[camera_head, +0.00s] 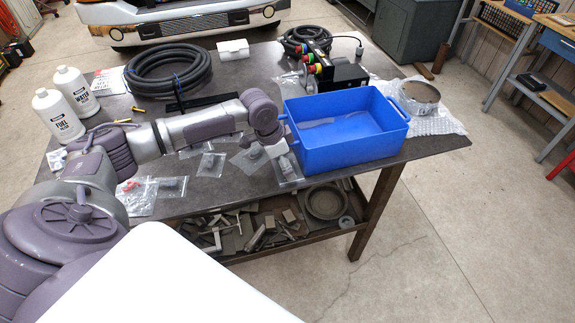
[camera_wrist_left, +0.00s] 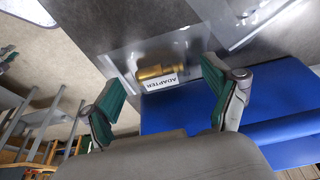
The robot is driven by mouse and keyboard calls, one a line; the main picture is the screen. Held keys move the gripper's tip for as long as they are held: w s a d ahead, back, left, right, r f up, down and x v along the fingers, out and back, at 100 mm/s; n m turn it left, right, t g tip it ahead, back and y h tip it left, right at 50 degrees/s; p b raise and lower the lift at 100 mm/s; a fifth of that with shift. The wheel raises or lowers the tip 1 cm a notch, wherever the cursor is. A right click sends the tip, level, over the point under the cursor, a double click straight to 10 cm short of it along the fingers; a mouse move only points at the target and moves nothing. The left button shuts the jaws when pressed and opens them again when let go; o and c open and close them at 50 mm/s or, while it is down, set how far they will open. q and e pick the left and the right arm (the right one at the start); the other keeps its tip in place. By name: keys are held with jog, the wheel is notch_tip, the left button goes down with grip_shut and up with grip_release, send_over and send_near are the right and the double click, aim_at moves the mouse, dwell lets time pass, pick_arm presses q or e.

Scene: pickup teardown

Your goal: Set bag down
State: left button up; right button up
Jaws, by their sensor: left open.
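A clear plastic bag (camera_wrist_left: 187,46) holds a brass adapter (camera_wrist_left: 155,71) with a white label reading ADAPTER. In the left wrist view it lies between and beyond my left gripper's spread green-padded fingers, beside the blue bin (camera_wrist_left: 275,95). In the head view, the bag (camera_head: 289,172) shows at the table's front edge, just left of the blue bin (camera_head: 350,150). My left gripper (camera_head: 276,150) is over it, open; it also shows in the left wrist view (camera_wrist_left: 162,86). Whether the bag touches a finger cannot be told. My right gripper is not in view.
The dark table (camera_head: 225,185) also holds several small clear bags, two white bottles (camera_head: 58,115), a coiled black hose (camera_head: 168,72), a black device with coloured connectors (camera_head: 335,70) and a round metal part (camera_head: 421,92) on bubble wrap. A lower shelf (camera_head: 280,228) holds metal parts.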

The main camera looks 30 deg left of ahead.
pick_arm(q)
jog(key=c, duration=1.4)
